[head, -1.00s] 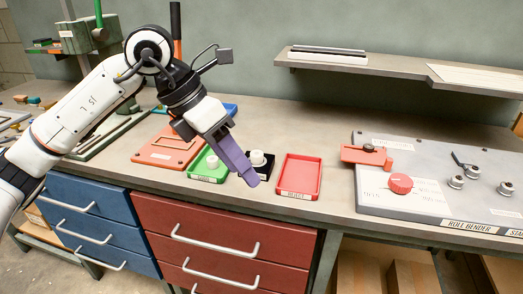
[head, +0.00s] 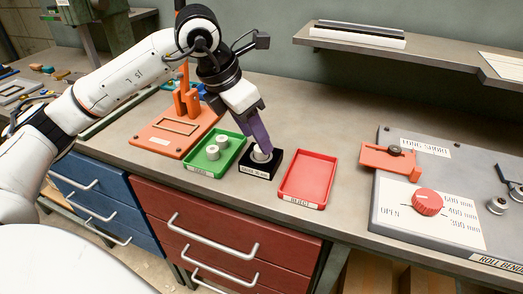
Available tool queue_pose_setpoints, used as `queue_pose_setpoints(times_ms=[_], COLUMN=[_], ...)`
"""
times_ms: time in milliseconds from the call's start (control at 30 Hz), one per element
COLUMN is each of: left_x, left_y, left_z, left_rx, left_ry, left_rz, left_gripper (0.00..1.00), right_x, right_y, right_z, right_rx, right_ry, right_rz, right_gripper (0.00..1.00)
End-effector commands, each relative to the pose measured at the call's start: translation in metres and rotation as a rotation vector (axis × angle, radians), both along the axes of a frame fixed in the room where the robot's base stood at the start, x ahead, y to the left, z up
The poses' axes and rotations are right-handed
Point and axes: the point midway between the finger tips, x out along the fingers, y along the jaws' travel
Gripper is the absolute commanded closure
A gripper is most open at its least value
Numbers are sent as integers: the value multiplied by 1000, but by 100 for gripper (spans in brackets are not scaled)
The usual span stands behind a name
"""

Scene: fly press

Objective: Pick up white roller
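A white roller (head: 262,153) stands in the small black tray (head: 246,170) at the middle of the bench. My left gripper (head: 264,146) reaches down from above, its purple fingers at the roller and partly covering it. The fingers overlap in this view, so I cannot tell whether they are apart or closed on the roller. Two more pale rollers (head: 213,152) stand in the green tray (head: 200,169) just left of the black one. My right gripper is not in view.
An empty red tray (head: 307,185) lies right of the black tray. An orange fixture (head: 163,139) stands to the left. The grey roll bender panel (head: 398,222) with a red knob (head: 427,202) is at the right. A shelf (head: 400,52) hangs above the back of the bench.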

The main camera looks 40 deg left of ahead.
Motion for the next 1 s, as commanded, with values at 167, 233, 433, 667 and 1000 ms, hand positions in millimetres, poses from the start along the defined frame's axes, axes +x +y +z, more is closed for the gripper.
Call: queue_pose_setpoints(times_ms=[167, 233, 433, 667, 1000], left_x=[8, 9, 10, 10, 10], left_y=[-4, -5, -5, -5, -5], left_z=[-24, -28, -30, -30, -27], left_rx=[0, -1, -1, -1, 0], left_ry=[2, 1, -1, 0, -1], left_rz=[-1, -2, -1, -1, -1], left_gripper=[52, 52, 52, 83, 100], right_x=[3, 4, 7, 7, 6], right_y=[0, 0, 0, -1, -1], right_z=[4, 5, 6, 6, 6], right_rx=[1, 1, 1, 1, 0], right_ry=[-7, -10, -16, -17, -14], right_rz=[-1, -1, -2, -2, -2], right_gripper=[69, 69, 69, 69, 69])
